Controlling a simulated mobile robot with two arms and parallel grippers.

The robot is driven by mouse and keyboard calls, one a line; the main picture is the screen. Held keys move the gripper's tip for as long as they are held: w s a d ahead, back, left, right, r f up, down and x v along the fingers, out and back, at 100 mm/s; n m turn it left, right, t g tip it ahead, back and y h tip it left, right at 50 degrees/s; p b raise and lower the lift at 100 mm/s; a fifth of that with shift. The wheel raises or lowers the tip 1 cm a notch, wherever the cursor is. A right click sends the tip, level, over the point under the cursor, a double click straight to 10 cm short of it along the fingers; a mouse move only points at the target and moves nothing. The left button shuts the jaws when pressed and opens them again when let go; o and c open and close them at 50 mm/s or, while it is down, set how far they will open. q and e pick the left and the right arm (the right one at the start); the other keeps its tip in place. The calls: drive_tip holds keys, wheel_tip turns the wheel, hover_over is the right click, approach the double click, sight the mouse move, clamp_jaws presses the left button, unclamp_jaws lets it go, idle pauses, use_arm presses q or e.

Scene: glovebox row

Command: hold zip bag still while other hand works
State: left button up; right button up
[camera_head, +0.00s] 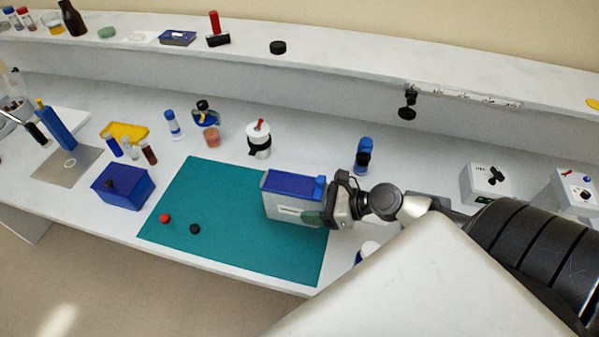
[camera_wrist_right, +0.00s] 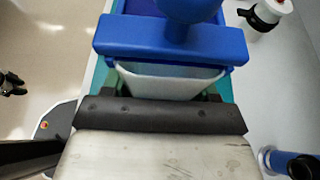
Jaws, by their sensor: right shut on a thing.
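The zip bag (camera_head: 293,208) is a pale box-like pouch with a blue top, at the right part of the teal mat (camera_head: 240,245). In the right wrist view its blue top bar (camera_wrist_right: 170,40) and whitish body (camera_wrist_right: 170,82) lie just ahead of my fingers. My right gripper (camera_head: 335,205) is shut on the bag's right end; in the wrist view its dark finger edge (camera_wrist_right: 160,114) hides the contact. A small black claw, seemingly my left gripper (camera_wrist_right: 14,84), shows over the floor at the left edge of the wrist view, apart from the bag and too small to read.
A red cap (camera_head: 165,218) and a black cap (camera_head: 194,229) lie on the mat. A blue box (camera_head: 122,187) stands left of it. The mat's front is clear.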

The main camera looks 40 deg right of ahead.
drive_tip(key=s+r, duration=0.2)
drive_tip(key=s, duration=0.2)
drive_tip(key=shift+w+f+b, duration=0.75)
drive_tip(key=shift+w+f, duration=0.55)
drive_tip(key=shift+w, duration=0.2)
drive_tip(key=shift+w+f+b, duration=0.75)
drive_tip(key=shift+w+f, duration=0.5)
drive_tip(key=shift+w, duration=0.2)
drive_tip(key=shift+w+a+f+b, duration=0.15)
drive_tip(key=shift+w+f+b, duration=0.6)
drive_tip(key=shift+w+f, duration=0.45)
drive_tip(key=shift+w+a+f+b, duration=0.1)
drive_tip(key=shift+w+f+b, duration=0.6)
drive_tip(key=shift+w+f, duration=0.5)
drive_tip(key=shift+w+f, duration=0.4)
drive_tip(key=shift+w, duration=0.15)
drive_tip(key=o, duration=1)
drive_tip(key=shift+o, duration=0.4)
drive_tip(key=shift+s+d, duration=0.1)
